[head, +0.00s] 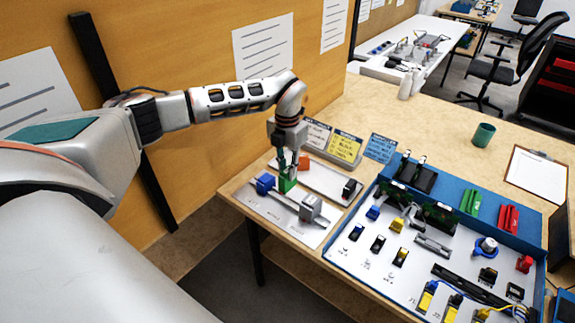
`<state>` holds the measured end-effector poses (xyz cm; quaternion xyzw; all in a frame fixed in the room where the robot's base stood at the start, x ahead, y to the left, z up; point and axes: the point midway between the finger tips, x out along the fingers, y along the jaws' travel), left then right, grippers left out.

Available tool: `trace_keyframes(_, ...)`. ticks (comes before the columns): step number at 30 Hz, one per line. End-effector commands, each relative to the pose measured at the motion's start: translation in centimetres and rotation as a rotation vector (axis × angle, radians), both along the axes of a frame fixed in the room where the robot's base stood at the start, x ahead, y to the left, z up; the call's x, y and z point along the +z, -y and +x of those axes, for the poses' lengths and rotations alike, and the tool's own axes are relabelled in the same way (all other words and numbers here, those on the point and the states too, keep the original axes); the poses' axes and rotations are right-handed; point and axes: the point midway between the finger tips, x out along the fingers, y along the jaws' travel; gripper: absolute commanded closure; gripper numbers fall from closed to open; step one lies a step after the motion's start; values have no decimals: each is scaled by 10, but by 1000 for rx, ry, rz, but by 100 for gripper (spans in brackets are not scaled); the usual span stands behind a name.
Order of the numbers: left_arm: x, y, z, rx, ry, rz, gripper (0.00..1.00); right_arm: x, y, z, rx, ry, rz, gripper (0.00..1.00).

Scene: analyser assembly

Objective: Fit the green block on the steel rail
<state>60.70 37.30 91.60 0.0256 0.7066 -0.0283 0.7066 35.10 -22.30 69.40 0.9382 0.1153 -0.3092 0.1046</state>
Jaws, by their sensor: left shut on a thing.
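The green block (287,184) is between the fingers of my left gripper (288,172), which points down and is shut on it. The gripper covers the block's upper part. The steel rail (291,207) runs across a white base plate, from a blue block (265,184) at its left end to a grey block (311,208) towards its right. The green block is at the rail's far side in the picture, close to the blue block. I cannot tell whether it touches the rail. My right gripper is not in view.
Behind the rail is a white tray (325,181) with an orange-red block (304,163) and a black block (349,188). Signs stand behind it, including a yellow one (345,146). A blue-edged panel (342,258) with many parts fills the right. The table behind is mostly clear, with a green cup (483,135).

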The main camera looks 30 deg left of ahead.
Motion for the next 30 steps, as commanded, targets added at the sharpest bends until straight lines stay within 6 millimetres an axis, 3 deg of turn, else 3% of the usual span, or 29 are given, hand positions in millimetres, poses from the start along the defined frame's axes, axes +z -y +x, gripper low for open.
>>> trace_keyframes(8, -8, 0, 0, -2, 1, 0, 100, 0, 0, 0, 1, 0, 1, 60)
trace_keyframes(21, -40, 1, 0, -2, -1, -1, 100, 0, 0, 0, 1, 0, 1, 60)
trace_keyframes(30, -45, 0, 0, -2, 1, 0, 100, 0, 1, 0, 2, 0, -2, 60)
